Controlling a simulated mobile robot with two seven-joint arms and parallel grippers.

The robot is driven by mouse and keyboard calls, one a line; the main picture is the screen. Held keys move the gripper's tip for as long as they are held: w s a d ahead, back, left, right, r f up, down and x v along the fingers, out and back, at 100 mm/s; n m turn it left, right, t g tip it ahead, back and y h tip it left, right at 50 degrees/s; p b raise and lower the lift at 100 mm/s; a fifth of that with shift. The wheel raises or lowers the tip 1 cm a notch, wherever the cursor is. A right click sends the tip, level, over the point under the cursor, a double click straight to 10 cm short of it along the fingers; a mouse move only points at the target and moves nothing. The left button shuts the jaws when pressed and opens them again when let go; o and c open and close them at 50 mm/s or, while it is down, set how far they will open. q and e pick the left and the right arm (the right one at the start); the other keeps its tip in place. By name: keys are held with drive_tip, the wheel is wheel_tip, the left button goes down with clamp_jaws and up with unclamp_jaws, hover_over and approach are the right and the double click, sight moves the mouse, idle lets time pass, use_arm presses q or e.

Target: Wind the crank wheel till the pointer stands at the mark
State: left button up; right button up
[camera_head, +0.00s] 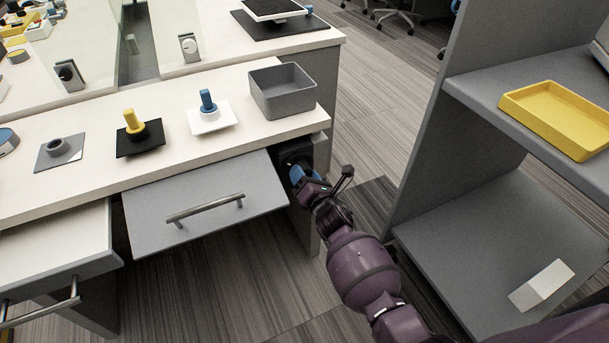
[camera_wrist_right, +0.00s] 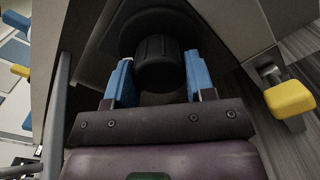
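The crank wheel (camera_wrist_right: 118,38) is a dark disc on the front of the counter, right of the grey drawer. In the head view it shows as a dark shape (camera_head: 294,152), partly hidden by my right gripper (camera_head: 297,174). In the right wrist view, a dark ribbed knob (camera_wrist_right: 160,65) stands out from the wheel. The blue fingers of my right gripper (camera_wrist_right: 160,82) are open on either side of this knob, with a gap visible at each side. I cannot make out a pointer or a mark. My left gripper is not in view.
A grey bin (camera_head: 283,92) sits on the counter above. A grey shelf unit (camera_head: 480,225) with a yellow tray (camera_head: 558,112) stands right. A yellow-ended handle (camera_wrist_right: 289,98) shows in the wrist view.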

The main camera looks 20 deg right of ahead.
drive_tip(key=c, duration=0.4)
drive_tip(key=shift+o, duration=0.2)
